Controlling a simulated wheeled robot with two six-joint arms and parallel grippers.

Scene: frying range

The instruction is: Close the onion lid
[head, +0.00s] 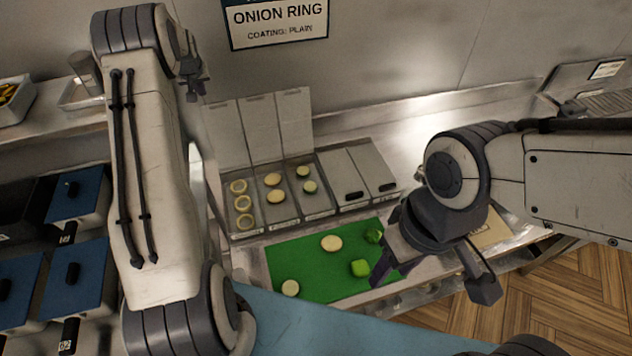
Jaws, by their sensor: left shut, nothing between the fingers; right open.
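A row of metal bins stands against the back wall. The leftmost bin (247,224) holds pale rings that look like onion rings (243,204), and its lid (224,136) stands raised. The two bins beside it hold round pale slices (275,196), and their lids (261,126) (295,120) are also up. My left gripper (195,92) is at upper left, shut and empty, near the top of the leftmost lid in the picture; I cannot tell the gap. My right gripper (434,284) is open over the right end of the green board, apart from the bins.
Two bins at the right have shut lids (373,166) with dark handles. The green board (310,282) holds pale slices (331,243) and green pieces (360,268). Blue-lidded containers (73,270) stand at left. An onion ring sign (277,20) hangs on the wall.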

